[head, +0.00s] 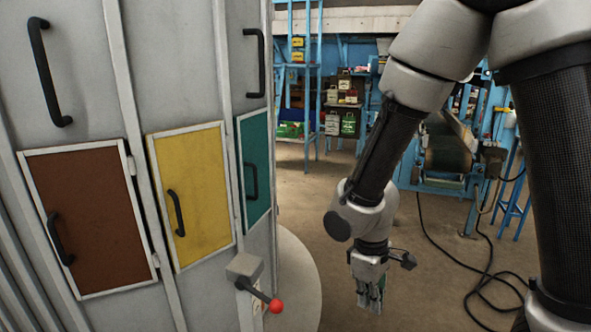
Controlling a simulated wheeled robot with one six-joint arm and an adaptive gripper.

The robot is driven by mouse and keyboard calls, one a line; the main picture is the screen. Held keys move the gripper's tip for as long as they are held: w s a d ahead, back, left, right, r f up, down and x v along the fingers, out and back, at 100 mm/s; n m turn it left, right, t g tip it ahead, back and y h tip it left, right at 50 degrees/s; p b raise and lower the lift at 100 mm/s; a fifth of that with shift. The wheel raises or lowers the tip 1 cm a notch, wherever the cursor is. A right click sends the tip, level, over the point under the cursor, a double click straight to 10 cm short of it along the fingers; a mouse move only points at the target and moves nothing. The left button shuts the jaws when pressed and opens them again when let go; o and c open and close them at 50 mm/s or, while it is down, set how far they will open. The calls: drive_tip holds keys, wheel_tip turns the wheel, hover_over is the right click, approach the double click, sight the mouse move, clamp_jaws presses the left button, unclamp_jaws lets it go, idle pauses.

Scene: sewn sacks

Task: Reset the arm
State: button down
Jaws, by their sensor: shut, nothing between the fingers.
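My gripper (370,298) hangs at the end of my bent arm, right of centre in the head view. It points down over the brown floor. Its fingers are together with nothing between them. My arm comes in from the upper right, and its links cross the right half of the view. The gripper is to the right of the grey cabinet and apart from it.
The grey cabinet (84,118) on the left has brown (90,205), yellow (205,200) and teal (258,155) doors with black handles. A lever with a red knob (276,306) sticks out low. Blue machinery (440,188) and cables (470,285) lie behind my arm.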

drive_tip(key=s+d+r+m+t, duration=0.2)
drive_tip(key=d+r+m, duration=0.3)
drive_tip(key=d+r, duration=0.5)
drive_tip(key=s+d+r+m+t+y, duration=0.1)
drive_tip(key=s+d+r+m+t, duration=0.2)
drive_tip(key=d+r, duration=0.7)
wheel_tip(320, 180, up, 5)
drive_tip(key=s+m, duration=0.2)
drive_tip(key=shift+s+f, duration=0.15)
drive_tip(key=shift+s, duration=0.15)
